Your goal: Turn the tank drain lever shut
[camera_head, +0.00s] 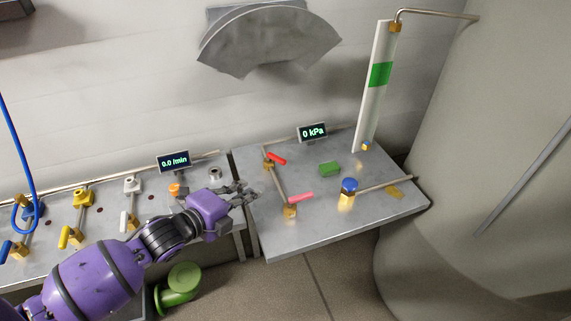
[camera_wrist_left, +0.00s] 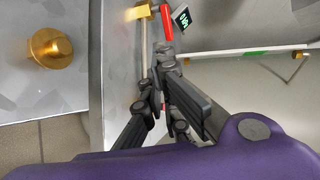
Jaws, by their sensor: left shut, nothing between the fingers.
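On the right-hand bench (camera_head: 325,225), a red lever (camera_head: 277,158) sits on a brass valve at the back end of a thin pipe. A pink-red lever (camera_head: 300,197) sits on a brass valve (camera_head: 290,211) at the pipe's front end. No readable label shows which one is the drain lever. My left gripper (camera_head: 246,192) is shut and empty at this bench's left edge, left of the pipe and apart from the back lever. In the left wrist view, a red lever (camera_wrist_left: 167,22) lies just beyond the closed fingertips (camera_wrist_left: 165,52). My right gripper is not in view.
A gauge board (camera_head: 377,80) stands behind, the large tank (camera_head: 480,150) right. The left bench (camera_head: 95,255) carries several valves. The bench's front right is clear.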

